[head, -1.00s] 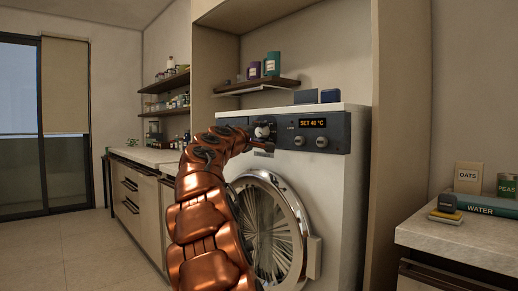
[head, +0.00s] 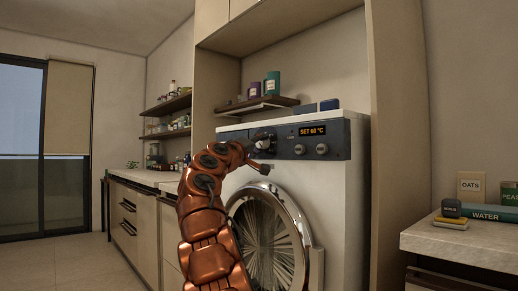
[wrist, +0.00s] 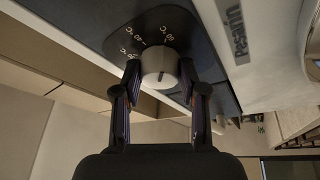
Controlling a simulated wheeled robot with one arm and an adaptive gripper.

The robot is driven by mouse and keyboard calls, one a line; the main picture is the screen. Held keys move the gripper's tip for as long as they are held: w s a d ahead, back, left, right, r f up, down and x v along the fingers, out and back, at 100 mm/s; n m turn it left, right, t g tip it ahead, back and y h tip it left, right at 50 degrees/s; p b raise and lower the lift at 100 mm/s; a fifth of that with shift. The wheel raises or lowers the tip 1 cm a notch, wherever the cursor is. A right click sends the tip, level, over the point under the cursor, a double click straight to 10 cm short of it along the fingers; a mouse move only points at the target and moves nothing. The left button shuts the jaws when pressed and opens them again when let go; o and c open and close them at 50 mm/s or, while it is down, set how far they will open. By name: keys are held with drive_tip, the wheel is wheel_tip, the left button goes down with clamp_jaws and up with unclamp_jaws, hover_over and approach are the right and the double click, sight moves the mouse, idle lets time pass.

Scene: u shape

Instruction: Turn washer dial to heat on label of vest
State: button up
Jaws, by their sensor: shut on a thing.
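The white washer (head: 342,190) stands ahead, with a dark control panel along its top front. Its display (head: 312,131) reads "SET 60 °C". The dial (head: 262,141) is a round light knob, partly behind my arm in the head view. In the wrist view the dial (wrist: 160,64) sits between my fingers, with temperature marks around it, one looking like 60. My gripper (wrist: 159,78) is shut on the dial, one finger on each side. No vest or vest label shows in either view.
Two smaller knobs (head: 311,149) sit right of the dial. The round washer door (head: 300,236) is below my arm. A shelf (head: 262,103) with jars is above. A counter (head: 455,240) with books and boxes is at the right.

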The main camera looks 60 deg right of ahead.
idle(0.6)
drive_tip(key=o, duration=1.1)
drive_tip(key=shift+o, duration=0.2)
drive_tip(key=shift+a, duration=0.1)
drive_tip(key=shift+a, duration=0.6)
drive_tip(key=shift+v, duration=1.4)
approach(259, 144)
drive_tip(key=shift+v, duration=1.25)
